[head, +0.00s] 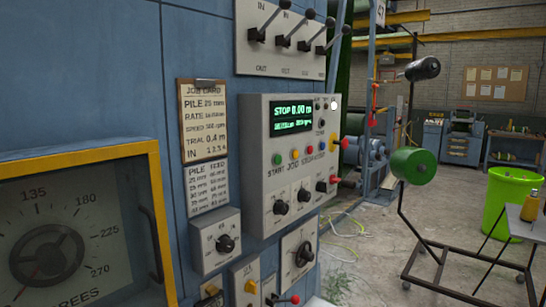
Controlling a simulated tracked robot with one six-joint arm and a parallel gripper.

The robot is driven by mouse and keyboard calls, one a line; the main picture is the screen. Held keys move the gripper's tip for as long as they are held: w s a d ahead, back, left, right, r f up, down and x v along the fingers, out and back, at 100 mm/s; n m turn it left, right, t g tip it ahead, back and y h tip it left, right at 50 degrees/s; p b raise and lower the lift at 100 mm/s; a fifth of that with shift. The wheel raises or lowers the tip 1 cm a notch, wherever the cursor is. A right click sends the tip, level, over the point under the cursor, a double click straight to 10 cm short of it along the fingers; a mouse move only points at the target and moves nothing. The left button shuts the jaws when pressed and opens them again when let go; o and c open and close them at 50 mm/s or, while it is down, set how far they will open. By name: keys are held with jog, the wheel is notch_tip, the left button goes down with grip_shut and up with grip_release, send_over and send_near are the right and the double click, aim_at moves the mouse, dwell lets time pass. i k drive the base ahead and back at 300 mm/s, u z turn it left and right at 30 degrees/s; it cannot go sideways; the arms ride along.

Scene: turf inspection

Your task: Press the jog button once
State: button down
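The grey control panel (262,195) is mounted on the blue machine wall near the middle of the head view. Its green-lit display (292,117) reads "STOP 0.00 m", with a smaller line below that is hard to read. Under the display is a row of small round buttons. The green button (277,159) sits above the word START. The yellow jog button (294,154) is just right of it, above the word JOG. A red button (308,150) follows to the right. Nothing covers the jog button. My gripper is not in view.
Lever switches (290,38) stick out above the panel, and black knobs (225,243) below it. A yellow-framed dial (75,235) is at lower left. A wheeled black stand with a green spool (413,165) and a bright green bin (510,205) stand right. Some floor between is clear.

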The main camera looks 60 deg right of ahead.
aim_at(295, 152)
jog(key=u, duration=0.6)
jog(key=k, duration=0.95)
jog(key=z, duration=0.9)
jog(key=i, duration=1)
jog(key=z, duration=0.05)
